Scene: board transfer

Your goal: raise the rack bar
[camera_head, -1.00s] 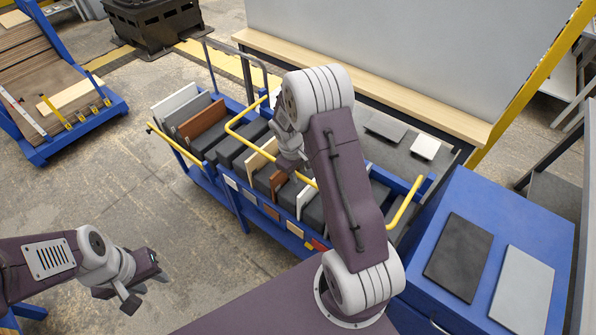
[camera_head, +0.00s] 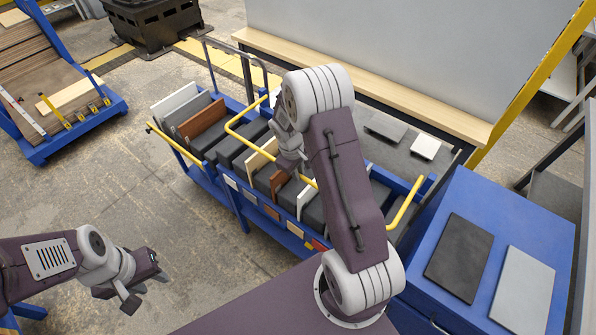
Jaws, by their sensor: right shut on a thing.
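The yellow rack bar (camera_head: 248,142) runs along the front of the blue rack's middle section, above several upright boards. My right gripper (camera_head: 289,168) reaches down from my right arm onto this bar. It is shut on the bar, though its fingertips are small and partly hidden by the gripper body. My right arm hides part of the rack behind it. My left gripper (camera_head: 146,288) is open and empty at the lower left, over bare floor and apart from the rack.
The blue rack holds brown, white and grey boards (camera_head: 203,118). A blue cabinet (camera_head: 500,205) with two flat panels stands at the right. A blue pallet cart (camera_head: 60,145) is at the upper left. The left floor is clear.

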